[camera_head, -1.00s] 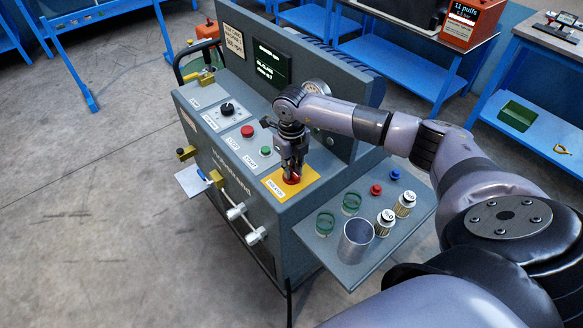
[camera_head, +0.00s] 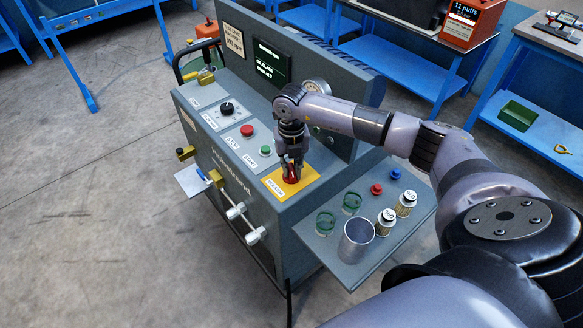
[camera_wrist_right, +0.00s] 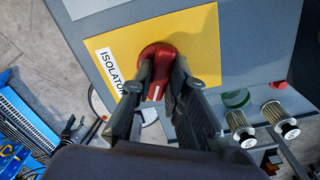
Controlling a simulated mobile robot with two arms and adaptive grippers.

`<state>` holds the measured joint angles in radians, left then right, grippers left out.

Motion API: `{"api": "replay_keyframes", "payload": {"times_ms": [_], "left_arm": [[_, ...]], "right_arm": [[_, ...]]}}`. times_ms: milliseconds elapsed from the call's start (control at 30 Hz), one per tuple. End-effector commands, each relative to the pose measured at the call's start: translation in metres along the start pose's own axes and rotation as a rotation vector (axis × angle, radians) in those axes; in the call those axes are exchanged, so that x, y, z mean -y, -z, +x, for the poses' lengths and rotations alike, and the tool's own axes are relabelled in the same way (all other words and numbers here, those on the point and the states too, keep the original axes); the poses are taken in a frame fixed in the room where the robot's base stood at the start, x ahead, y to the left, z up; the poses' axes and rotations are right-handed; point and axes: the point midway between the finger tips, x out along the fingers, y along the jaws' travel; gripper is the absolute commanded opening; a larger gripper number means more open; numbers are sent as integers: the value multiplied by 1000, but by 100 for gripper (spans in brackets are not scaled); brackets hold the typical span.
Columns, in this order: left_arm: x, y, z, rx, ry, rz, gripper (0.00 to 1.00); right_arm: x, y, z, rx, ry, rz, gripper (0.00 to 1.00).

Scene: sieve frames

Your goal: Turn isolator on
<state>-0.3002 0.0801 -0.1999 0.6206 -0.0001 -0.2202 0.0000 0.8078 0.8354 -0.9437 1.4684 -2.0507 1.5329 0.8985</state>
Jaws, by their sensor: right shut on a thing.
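The isolator is a red rotary knob (camera_wrist_right: 157,54) on a yellow plate (camera_wrist_right: 197,38) labelled ISOLATOR in the right wrist view. In the head view the yellow plate (camera_head: 273,184) is at the right end of the grey machine's top panel. My right gripper (camera_head: 291,175) points down over the plate and is shut on the red knob, with one finger on each side of it. In the wrist view the fingers (camera_wrist_right: 160,88) hide part of the knob, and a white mark shows on it between them. My left gripper is not in view.
Left along the panel are a green button (camera_head: 265,150), a red button (camera_head: 247,130) and a black dial (camera_head: 227,109). A grey side shelf (camera_head: 330,255) holds a metal cup (camera_head: 355,240), green rings and white-capped cylinders. An upright screen panel (camera_head: 271,62) stands behind.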

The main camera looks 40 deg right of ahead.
Motion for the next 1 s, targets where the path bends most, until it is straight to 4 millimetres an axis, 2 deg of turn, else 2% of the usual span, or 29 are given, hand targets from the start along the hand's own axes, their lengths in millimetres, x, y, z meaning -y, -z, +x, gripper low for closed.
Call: {"api": "replay_keyframes", "payload": {"times_ms": [700, 1000], "left_arm": [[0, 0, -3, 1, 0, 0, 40], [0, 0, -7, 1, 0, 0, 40]], "right_arm": [[0, -1, -1, 3, -1, 678, 0], [0, -1, -2, 3, -2, 915, 0]]}}
